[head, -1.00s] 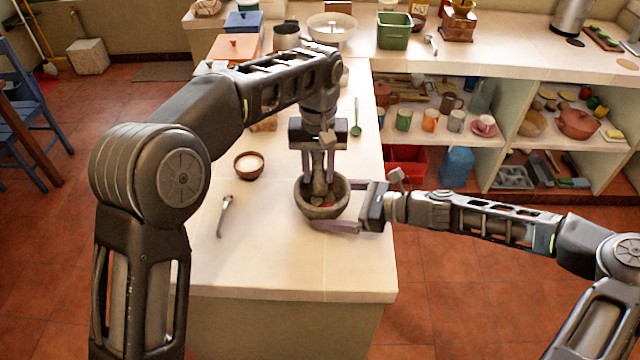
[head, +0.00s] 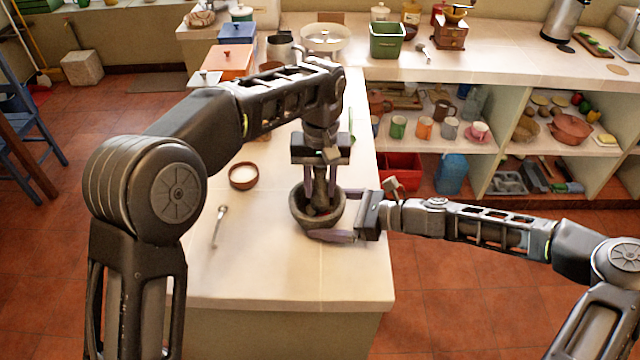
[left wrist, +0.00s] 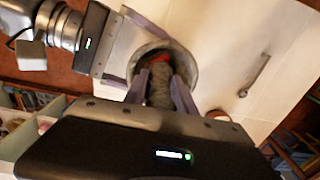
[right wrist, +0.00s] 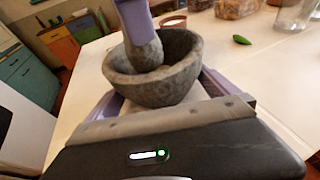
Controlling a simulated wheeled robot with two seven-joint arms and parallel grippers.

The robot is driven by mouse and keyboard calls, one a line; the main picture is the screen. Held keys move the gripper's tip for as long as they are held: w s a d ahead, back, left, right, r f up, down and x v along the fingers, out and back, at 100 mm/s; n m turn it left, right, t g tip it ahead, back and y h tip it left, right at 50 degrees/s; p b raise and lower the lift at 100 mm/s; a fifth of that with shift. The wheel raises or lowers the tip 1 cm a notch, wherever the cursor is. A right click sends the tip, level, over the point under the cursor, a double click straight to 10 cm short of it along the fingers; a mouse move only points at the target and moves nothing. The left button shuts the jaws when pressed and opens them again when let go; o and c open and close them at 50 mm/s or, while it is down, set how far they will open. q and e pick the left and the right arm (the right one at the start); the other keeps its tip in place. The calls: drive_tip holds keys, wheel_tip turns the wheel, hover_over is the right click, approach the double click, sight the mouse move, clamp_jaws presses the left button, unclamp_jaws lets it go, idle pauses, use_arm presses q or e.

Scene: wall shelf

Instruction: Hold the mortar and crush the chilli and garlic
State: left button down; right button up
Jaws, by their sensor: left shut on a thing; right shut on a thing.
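The grey stone mortar (head: 300,211) stands on the white counter; it also shows in the right wrist view (right wrist: 165,88). My right gripper (head: 335,218) is shut on the mortar, its purple fingers on either side of the bowl. My left gripper (head: 320,185) is above the mortar, shut on the stone pestle (head: 319,189). The pestle's lower end is inside the bowl, also seen in the left wrist view (left wrist: 160,90). A red bit, likely chilli (left wrist: 160,61), lies in the bowl beside the pestle. Garlic cannot be made out.
A small brown bowl of white stuff (head: 243,176) and a metal spoon (head: 219,226) lie left of the mortar. A green chilli-like thing (right wrist: 242,40) shows in the right wrist view. The counter's front is clear. Shelves with cups (head: 425,127) stand behind on the right.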

use_arm(q)
drive_tip(key=shift+f, duration=0.1)
drive_tip(key=shift+f, duration=1)
drive_tip(key=shift+s+f, duration=0.15)
drive_tip(key=shift+f, duration=0.2)
idle(1.0)
drive_tip(key=shift+r, duration=1.7)
drive_tip(key=shift+w, duration=0.2)
drive_tip(key=shift+w+a+f, duration=0.2)
drive_tip(key=shift+w+a, duration=0.5)
drive_tip(key=shift+a, duration=0.1)
drive_tip(key=shift+f, duration=0.1)
